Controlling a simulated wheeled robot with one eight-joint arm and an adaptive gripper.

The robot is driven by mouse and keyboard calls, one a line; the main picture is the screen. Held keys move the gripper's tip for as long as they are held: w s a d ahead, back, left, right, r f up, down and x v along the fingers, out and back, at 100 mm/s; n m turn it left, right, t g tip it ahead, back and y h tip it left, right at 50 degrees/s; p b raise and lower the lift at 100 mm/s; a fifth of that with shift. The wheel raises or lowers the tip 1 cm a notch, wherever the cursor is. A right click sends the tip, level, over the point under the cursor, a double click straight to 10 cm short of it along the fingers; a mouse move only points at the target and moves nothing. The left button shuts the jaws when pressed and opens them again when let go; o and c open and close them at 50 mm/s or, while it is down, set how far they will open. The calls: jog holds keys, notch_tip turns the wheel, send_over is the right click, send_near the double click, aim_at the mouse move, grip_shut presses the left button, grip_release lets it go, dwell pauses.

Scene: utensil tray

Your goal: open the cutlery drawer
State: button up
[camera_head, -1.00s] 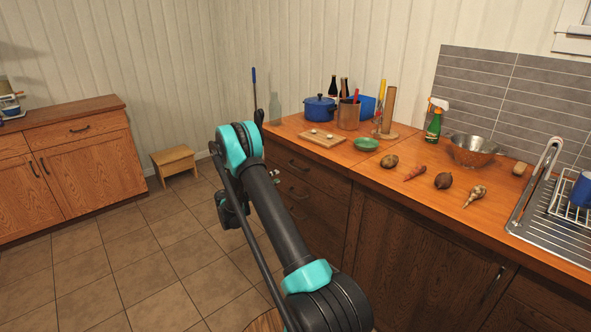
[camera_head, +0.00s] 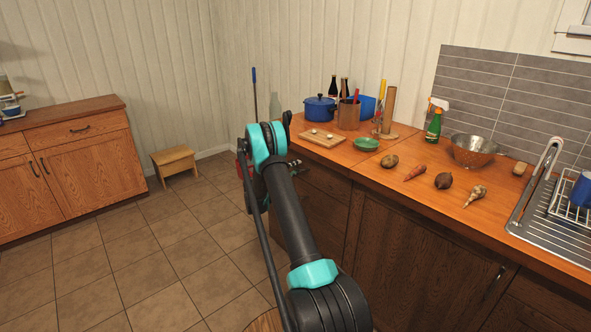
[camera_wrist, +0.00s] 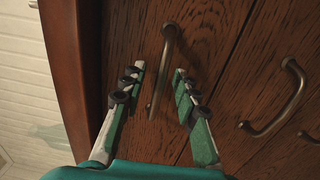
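The wooden drawer fronts (camera_head: 322,192) stand below the left part of the counter, partly hidden by my arm. In the wrist view a dark wood drawer front (camera_wrist: 225,50) fills much of the picture, with a metal bar handle (camera_wrist: 166,60) on it. My gripper (camera_wrist: 159,72) is open, with one finger on each side of this handle. The handle appears between the fingertips, and I see no finger closed on it. A second bar handle (camera_wrist: 285,105) is to the right. All the fronts I can see look shut. Which drawer holds cutlery cannot be told.
A red object (camera_head: 243,168) is partly hidden behind my arm. A stool (camera_head: 174,160) stands on open tiled floor to the left.

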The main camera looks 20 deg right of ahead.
jog(key=shift+c, duration=0.6)
grip_shut()
jog(key=shift+a, duration=0.1)
